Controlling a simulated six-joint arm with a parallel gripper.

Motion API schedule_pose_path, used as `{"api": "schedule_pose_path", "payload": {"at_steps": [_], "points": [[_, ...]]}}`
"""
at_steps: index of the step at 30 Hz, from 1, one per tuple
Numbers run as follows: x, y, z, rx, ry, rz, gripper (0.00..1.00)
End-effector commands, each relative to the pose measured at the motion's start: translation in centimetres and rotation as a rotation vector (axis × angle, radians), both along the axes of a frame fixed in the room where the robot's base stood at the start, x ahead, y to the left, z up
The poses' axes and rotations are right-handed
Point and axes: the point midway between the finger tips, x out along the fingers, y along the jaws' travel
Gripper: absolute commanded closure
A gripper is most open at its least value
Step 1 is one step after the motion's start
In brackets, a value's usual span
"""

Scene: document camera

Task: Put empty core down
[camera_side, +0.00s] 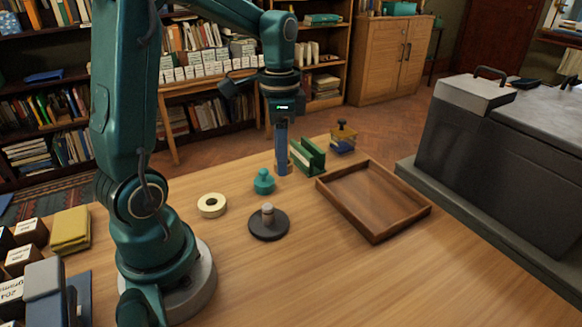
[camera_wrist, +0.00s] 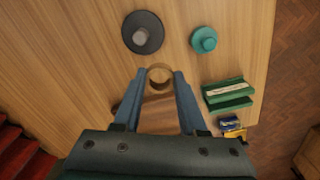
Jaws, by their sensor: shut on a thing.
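The empty core, a brown cardboard ring (camera_wrist: 159,70), is between my gripper's blue fingertips in the wrist view. My gripper (camera_wrist: 159,77) is shut on it. In the side view, my gripper (camera_side: 282,170) points straight down, low over the table, left of the green holder (camera_side: 308,156). The fingers mostly hide the core there. I cannot tell whether the core touches the wood. A dark round base with an upright peg (camera_side: 268,223) stands nearer the side camera; it also shows at the top of the wrist view (camera_wrist: 142,32).
A teal knobbed piece (camera_side: 264,183) stands between my gripper and the peg base. A cream tape roll (camera_side: 212,205) lies to the left. A wooden tray (camera_side: 378,236) is at right. A blue and yellow stamp-like item (camera_side: 343,137) stands behind the green holder. The front table is clear.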

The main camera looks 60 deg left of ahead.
Motion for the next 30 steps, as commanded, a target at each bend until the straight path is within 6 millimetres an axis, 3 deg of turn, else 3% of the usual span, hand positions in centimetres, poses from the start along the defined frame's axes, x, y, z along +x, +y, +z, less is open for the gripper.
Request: {"api": "schedule_pose_path", "payload": {"at_steps": [9, 20, 25, 30], "points": [[5.5, 2.3, 2.2, 0.005, -0.009, -0.004, 1.00], [9.1, 3.7, 1.6, 0.008, -0.018, -0.009, 1.00], [9.8, 2.4, 0.1, 0.000, -0.001, -0.015, 1.00], [11.5, -0.8, -2.0, 0.000, 0.001, -0.018, 1.00]]}}
